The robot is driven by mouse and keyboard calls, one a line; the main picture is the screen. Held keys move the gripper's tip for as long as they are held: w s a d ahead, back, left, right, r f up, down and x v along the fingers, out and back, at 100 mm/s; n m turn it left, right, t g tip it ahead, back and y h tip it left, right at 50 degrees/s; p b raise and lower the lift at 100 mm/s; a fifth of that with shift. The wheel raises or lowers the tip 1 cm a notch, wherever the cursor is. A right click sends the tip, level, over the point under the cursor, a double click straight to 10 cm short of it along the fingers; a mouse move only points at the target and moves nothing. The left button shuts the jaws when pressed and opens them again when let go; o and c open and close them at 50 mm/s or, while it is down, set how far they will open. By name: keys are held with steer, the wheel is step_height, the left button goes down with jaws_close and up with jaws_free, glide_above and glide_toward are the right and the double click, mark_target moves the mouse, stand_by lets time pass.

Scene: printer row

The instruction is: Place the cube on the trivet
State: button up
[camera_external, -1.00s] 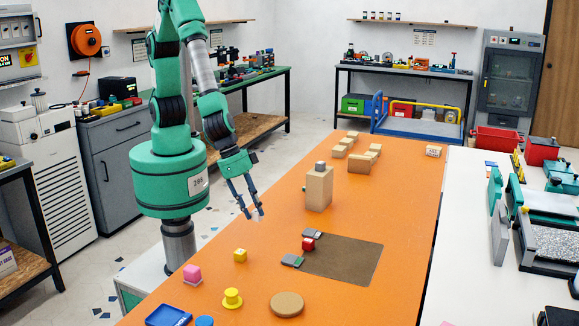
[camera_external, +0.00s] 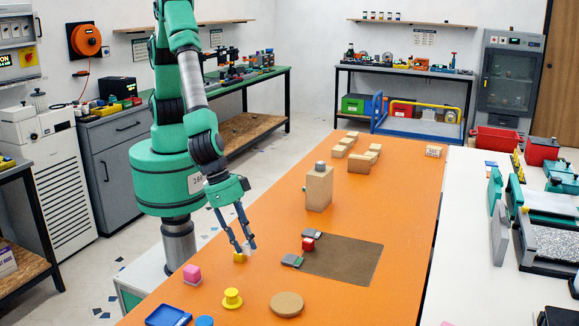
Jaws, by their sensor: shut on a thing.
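A small yellow cube (camera_external: 238,258) is on the orange table, partly hidden by my fingers. My gripper (camera_external: 244,248) points down at it and is shut on it. I cannot tell whether the cube is lifted off the table. The trivet, a round cork-brown disc (camera_external: 287,304), lies flat near the front of the table, to the right of and nearer than my gripper. Nothing is on it.
A blue tray (camera_external: 168,316) is at the front left. A tall wooden block (camera_external: 319,188) stands behind.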

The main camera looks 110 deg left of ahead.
steer(key=shift+w+d, duration=0.1)
steer(key=shift+d, duration=0.05)
stand_by(0.3)
glide_toward(280, 301)
steer(key=shift+w+f, duration=0.25)
steer(key=shift+w, duration=0.25)
steer(key=shift+w+f, duration=0.2)
steer(key=shift+w, duration=0.25)
steer(key=shift+f, duration=0.1)
steer(key=shift+f+b, duration=0.4)
steer(key=shift+f, duration=1.2)
steer(key=shift+f, duration=0.2)
steer(key=o, duration=1)
steer(key=shift+r, duration=0.25)
